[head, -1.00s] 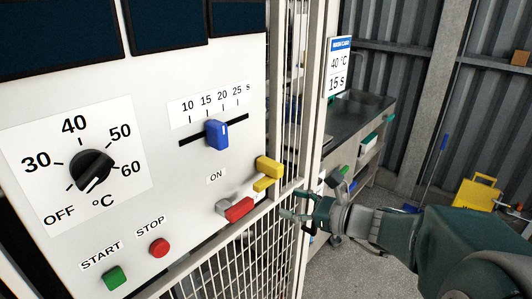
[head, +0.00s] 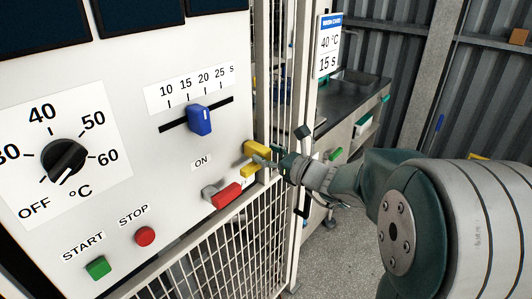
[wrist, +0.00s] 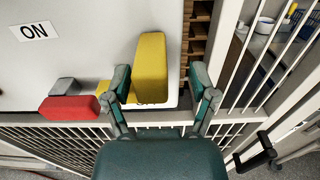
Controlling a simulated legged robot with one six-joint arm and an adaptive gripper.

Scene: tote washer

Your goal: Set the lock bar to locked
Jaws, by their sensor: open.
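A yellow handle (head: 257,157), which I take to be the lock bar, sticks out at the lower right edge of the white control panel. It shows large in the wrist view (wrist: 151,65), with a second yellow part low beside it and a white label partly hidden behind. My gripper (head: 270,160) is at the handle, coming from the right. In the wrist view my gripper (wrist: 160,82) is open, one finger on each side of the yellow handle, with a gap at the right finger. Contact on the left is unclear.
A red lever (head: 228,196) under the ON label sits just left of the handle. The panel also has a blue slider (head: 200,120), a black dial (head: 64,158), a red STOP button (head: 145,236) and a green START button (head: 97,267). A mesh fence (head: 235,245) runs below.

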